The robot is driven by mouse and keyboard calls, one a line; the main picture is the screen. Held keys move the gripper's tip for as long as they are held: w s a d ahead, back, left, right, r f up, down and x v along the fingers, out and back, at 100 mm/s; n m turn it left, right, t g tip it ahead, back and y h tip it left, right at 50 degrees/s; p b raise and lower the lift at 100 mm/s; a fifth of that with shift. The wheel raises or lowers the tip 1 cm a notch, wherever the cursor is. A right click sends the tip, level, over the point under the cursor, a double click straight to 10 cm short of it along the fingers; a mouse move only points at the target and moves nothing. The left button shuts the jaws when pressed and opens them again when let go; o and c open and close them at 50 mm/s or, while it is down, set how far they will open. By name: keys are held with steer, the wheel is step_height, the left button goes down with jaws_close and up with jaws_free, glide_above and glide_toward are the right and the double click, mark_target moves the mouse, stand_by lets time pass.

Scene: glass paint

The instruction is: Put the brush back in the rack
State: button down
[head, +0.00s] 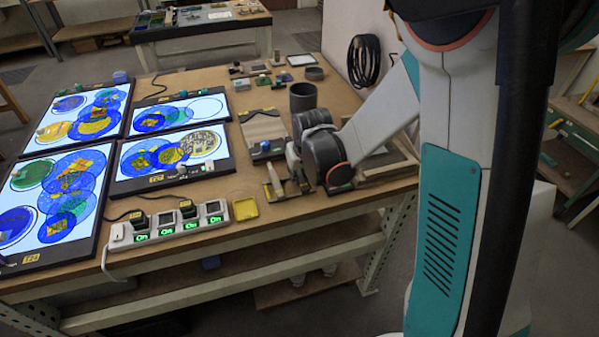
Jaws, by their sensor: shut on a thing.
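My gripper (297,182) is low over the right part of the workbench, at the end of my arm. It is shut on the brush, but the brush is hard to make out behind the dark wrist and the fingers. A pale upright wooden piece (274,178) stands just left of the gripper, on a small dark base; I cannot tell whether it is part of the rack. The rack cannot be identified with certainty from this view.
Lit panels (66,197) with blue and yellow glass discs fill the bench's left side. A dark cup (302,97) stands behind my wrist. A wooden frame (399,164) lies to the right.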

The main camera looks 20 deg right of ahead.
steer(key=shift+f, duration=0.1)
steer(key=c, duration=1.4)
jaws_free()
steer(key=v, duration=1.1)
steer(key=s+r+t, duration=0.1)
steer(key=s+r, duration=0.1)
steer(key=s, duration=0.4)
steer(key=s+r+t, duration=0.1)
steer(key=s+r, duration=0.2)
steer(key=s, duration=0.3)
steer(key=s+r, duration=0.3)
steer(key=s, duration=0.4)
steer(key=shift+t, duration=0.4)
